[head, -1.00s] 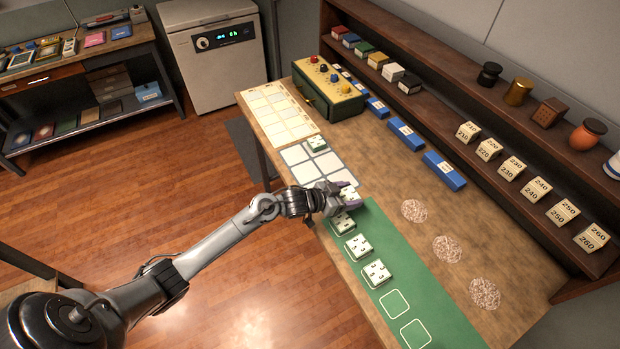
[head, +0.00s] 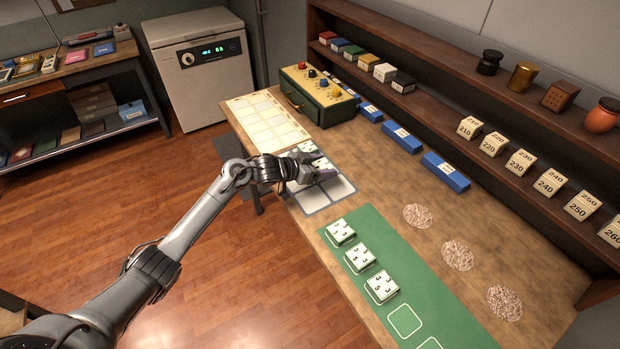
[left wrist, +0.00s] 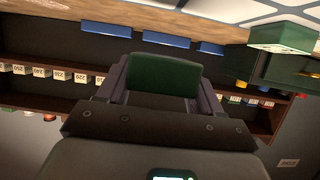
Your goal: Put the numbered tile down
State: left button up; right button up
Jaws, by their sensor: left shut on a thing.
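My left gripper (head: 322,170) is over the grey mat (head: 314,209) with white cells. It is shut on a numbered tile, whose green side (left wrist: 165,75) fills the gap between the jaws in the left wrist view. In the head view the fingers mostly hide this tile, and I cannot tell whether it touches the mat. Another tile (head: 307,146) is close beyond the gripper at the mat's far end; it also shows in the left wrist view (left wrist: 284,36). Three white tiles (head: 340,233) (head: 360,256) (head: 382,286) sit on the green mat (head: 425,284). My right gripper is not in view.
A green box with coloured knobs (head: 320,95) and a pale grid sheet (head: 265,117) are beyond the grey mat. Blue blocks (head: 445,171) line the shelf side (head: 530,165). Three speckled round patches (head: 457,255) lie on the bare wood. Empty outlines (head: 405,320) show on the green mat.

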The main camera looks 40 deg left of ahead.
pick_arm(q)
jog(key=a, duration=0.1)
jog(key=a+f, duration=0.2)
jog(key=a, duration=0.1)
jog(key=shift+s+f+b, duration=0.25)
jog(key=shift+s+b, duration=0.05)
jog(key=shift+f+b, duration=0.45)
jog(key=shift+f, duration=1.5)
jog(key=shift+f, duration=0.1)
jog(key=o, duration=1.3)
jog(key=shift+c, duration=0.2)
